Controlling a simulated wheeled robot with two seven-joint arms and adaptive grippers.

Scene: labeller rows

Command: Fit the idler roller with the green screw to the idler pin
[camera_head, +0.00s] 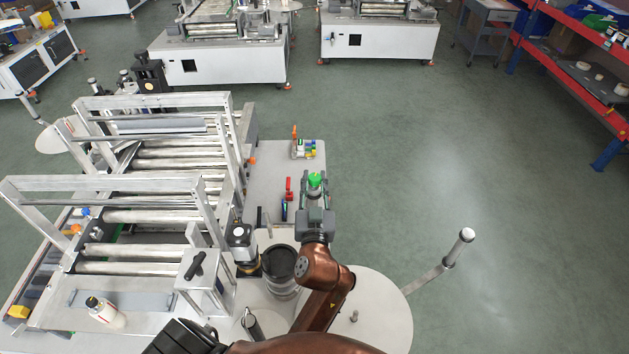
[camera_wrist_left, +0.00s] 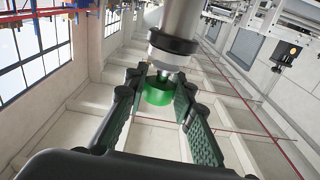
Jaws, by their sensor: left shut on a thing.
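My left gripper (camera_head: 315,188) is out over the end of the grey machine table, its two fingers on either side of the green screw (camera_head: 314,179). In the left wrist view the green screw (camera_wrist_left: 158,91) lies between the fingertips. The idler roller (camera_wrist_left: 181,22), a silver cylinder with a black collar, joins it and runs to the top edge of that view. From the head the roller is mostly hidden below the screw and gripper. A small upright pin (camera_head: 354,316) stands on the round pale plate; I cannot tell whether it is the idler pin. My right gripper is not in view.
The labeller with its roller rows (camera_head: 150,215) fills the left. A red clamp-like tool (camera_head: 289,188) and a tray of coloured parts (camera_head: 304,149) lie near the gripper. A dark-topped cylinder (camera_head: 281,264) stands by my arm. Open floor lies to the right.

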